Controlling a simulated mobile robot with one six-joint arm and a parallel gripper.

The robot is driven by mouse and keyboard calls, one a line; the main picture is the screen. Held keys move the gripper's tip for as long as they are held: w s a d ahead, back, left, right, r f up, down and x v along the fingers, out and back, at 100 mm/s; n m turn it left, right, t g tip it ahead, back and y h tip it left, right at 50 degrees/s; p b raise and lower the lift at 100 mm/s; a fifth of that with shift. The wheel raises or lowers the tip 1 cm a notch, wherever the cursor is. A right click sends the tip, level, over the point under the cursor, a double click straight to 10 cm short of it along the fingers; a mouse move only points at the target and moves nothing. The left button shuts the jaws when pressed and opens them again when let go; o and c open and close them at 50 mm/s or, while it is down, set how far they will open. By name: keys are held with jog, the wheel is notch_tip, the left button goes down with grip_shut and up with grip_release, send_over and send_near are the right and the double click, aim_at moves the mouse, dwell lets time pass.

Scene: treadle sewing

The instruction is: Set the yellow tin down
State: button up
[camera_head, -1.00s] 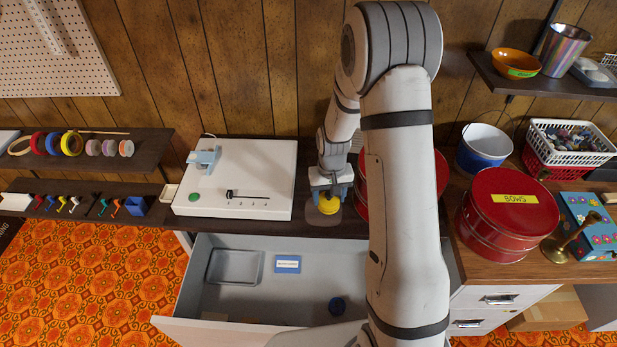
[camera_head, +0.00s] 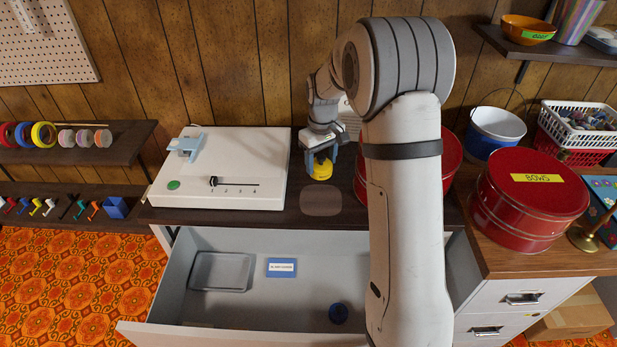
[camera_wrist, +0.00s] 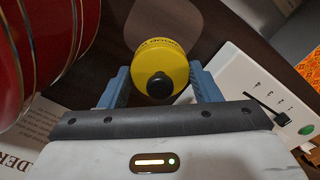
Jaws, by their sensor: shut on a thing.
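The yellow tin (camera_head: 321,170) is round with a black knob on its lid. My gripper (camera_head: 320,160) is shut on it, with a blue finger on either side. In the wrist view the tin (camera_wrist: 161,68) sits between the fingers (camera_wrist: 163,88), knob toward the camera. In the head view the tin is over the dark wooden counter (camera_head: 250,218), behind a lighter rounded patch (camera_head: 321,201) on that counter. I cannot tell whether its base touches the surface.
A white machine (camera_head: 225,165) with a slider stands left of the tin. A red round tin (camera_head: 452,155) stands close on the right, partly behind my arm. The grey drawer (camera_head: 222,310) below is open, holding a tray, a blue card and a dark blue round thing.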

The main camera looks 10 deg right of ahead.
notch_tip(320, 180, down, 9)
jog(key=shift+f, duration=0.1)
dwell(0.3)
jog(key=shift+f, duration=0.15)
jog(key=o, duration=1)
jog(key=shift+o, duration=0.2)
